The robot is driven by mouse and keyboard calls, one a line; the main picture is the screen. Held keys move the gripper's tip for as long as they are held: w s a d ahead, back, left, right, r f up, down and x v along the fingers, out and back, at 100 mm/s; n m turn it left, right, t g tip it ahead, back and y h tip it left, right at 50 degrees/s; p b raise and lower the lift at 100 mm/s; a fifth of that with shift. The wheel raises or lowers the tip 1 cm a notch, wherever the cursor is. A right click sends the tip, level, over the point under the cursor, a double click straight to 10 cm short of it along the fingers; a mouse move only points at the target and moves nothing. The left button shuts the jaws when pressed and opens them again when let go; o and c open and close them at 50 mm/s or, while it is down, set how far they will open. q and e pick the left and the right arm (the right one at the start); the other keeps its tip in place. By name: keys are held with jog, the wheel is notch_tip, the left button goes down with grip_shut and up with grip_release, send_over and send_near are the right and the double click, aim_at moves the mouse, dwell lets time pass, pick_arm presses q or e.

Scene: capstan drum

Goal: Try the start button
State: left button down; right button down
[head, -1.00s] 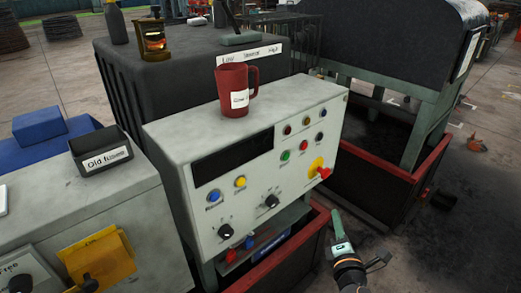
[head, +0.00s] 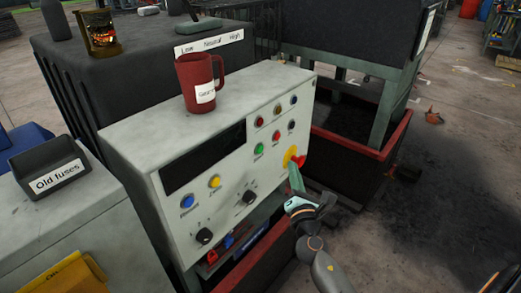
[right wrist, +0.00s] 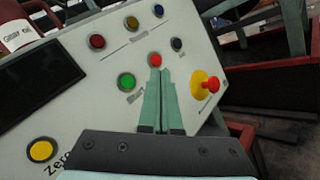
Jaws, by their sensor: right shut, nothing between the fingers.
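The grey control box (head: 215,235) has a sloped front panel with round buttons. A green button (head: 259,149) sits in the lower row, left of a red one (head: 277,138). My right gripper (head: 292,168) is shut and empty in front of the panel. In the right wrist view its fingertips (right wrist: 160,73) appear just below the red button, right of the green one. I cannot tell whether they touch the panel. My left gripper is out of view.
A red emergency knob on a yellow base (right wrist: 205,87) sits close right of the fingers. A red mug (head: 199,85) stands on top of the box. Dark knobs (head: 204,236) and blue and yellow buttons are at the panel's left. An "Old fuses" bin (head: 50,165) stands left.

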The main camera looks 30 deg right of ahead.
aim_at(260, 149)
jog(key=w+a+b, duration=0.1)
jog(key=w+a, duration=0.2)
jog(key=w, duration=0.4)
dwell(1.2)
jog(key=shift+w, duration=0.15)
dwell(0.7)
jog(key=shift+w+a, duration=0.15)
jog(key=shift+w, duration=0.15)
jog(key=shift+w+a+b, duration=0.15)
jog(key=shift+w+b, duration=0.15)
jog(key=shift+w, duration=0.1)
dwell(0.6)
dwell(0.4)
jog(key=shift+s+d, duration=0.3)
jog(key=shift+s, duration=0.45)
